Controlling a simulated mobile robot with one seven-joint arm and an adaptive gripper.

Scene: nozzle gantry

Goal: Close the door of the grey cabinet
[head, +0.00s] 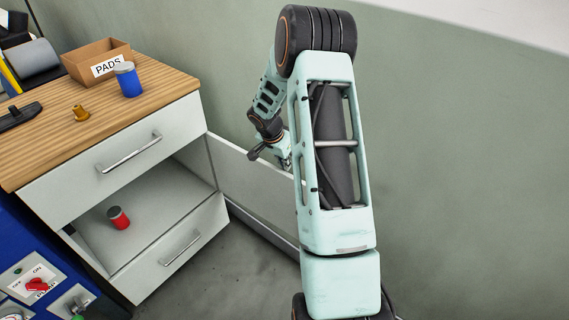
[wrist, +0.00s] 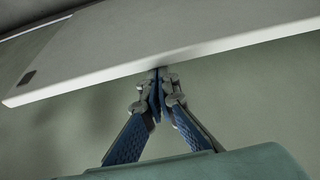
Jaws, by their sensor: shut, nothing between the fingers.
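The grey cabinet (head: 103,165) stands at the left in the head view, under a wooden top. Its door (head: 240,177) is open, swung out to the right from the cabinet's right edge. The middle compartment stands uncovered. My gripper (head: 284,162) is at the door's upper edge, partly hidden behind my arm. In the wrist view my gripper (wrist: 159,76) is shut and empty, its tips at the long pale edge of the door (wrist: 150,42). I cannot tell whether they touch it.
A red can (head: 118,218) stands inside the open compartment. A PADS box (head: 97,61), a blue can (head: 128,80) and a brass nozzle (head: 80,113) stand on the top. A plain wall is behind the door. Bare floor lies before the cabinet.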

